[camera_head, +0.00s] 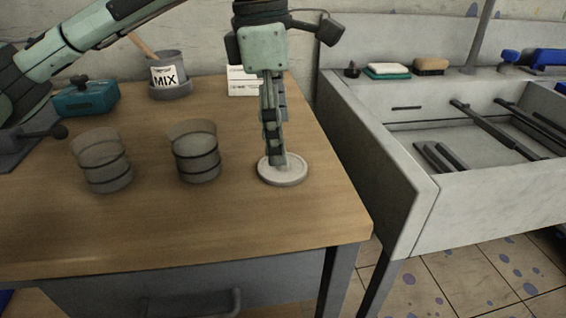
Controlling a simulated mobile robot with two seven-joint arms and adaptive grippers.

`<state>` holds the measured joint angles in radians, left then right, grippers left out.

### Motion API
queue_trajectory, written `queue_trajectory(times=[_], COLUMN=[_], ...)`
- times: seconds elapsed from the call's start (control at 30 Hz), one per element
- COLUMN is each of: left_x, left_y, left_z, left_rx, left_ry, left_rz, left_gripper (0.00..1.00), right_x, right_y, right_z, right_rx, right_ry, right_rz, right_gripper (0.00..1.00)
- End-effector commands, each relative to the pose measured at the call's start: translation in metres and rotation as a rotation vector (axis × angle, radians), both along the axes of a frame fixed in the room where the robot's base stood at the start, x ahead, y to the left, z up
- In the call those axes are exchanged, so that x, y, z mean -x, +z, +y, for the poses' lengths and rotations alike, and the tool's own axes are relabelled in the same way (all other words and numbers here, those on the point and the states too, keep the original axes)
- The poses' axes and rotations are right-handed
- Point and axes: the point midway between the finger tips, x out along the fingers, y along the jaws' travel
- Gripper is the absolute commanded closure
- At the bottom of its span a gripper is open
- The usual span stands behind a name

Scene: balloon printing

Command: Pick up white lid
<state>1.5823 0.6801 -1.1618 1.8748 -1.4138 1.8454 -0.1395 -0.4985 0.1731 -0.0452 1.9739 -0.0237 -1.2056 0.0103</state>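The white lid (295,176) is a round, pale disc lying flat on the wooden table (200,235), near its right edge. My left gripper (280,162) points straight down over it, with the fingertips at the middle of the lid. The fingers are seen edge-on, so I cannot tell if they are open or shut, or if they grip anything. They hide the lid's centre and part of its far rim. My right gripper is not in view.
Two grey, see-through cups (104,165) (196,155) stand left of the lid. A stone sink (465,215) stands to the right. The table's front is clear.

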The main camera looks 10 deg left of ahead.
Motion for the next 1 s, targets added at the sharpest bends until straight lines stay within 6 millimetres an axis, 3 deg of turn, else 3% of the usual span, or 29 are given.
queue_trajectory(times=[0.2, 0.5, 0.83, 1.0], left_x=[0.003, 0.003, 0.003, 0.003], left_y=[-0.029, -0.034, -0.033, -0.034], left_z=[-0.003, -0.003, -0.004, -0.003], left_rx=[0.001, 0.001, 0.001, 0.0], left_ry=[-0.001, -0.001, -0.001, -0.001], left_rz=[0.003, 0.002, 0.002, 0.002], left_gripper=[0.08, 0.1, 0.51, 0.65], right_x=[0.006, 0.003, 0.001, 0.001], right_y=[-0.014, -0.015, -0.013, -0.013], right_z=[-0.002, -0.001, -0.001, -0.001], right_rx=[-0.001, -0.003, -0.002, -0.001], right_ry=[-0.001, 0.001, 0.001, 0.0], right_rz=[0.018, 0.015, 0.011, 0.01], right_gripper=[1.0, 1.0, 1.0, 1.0])
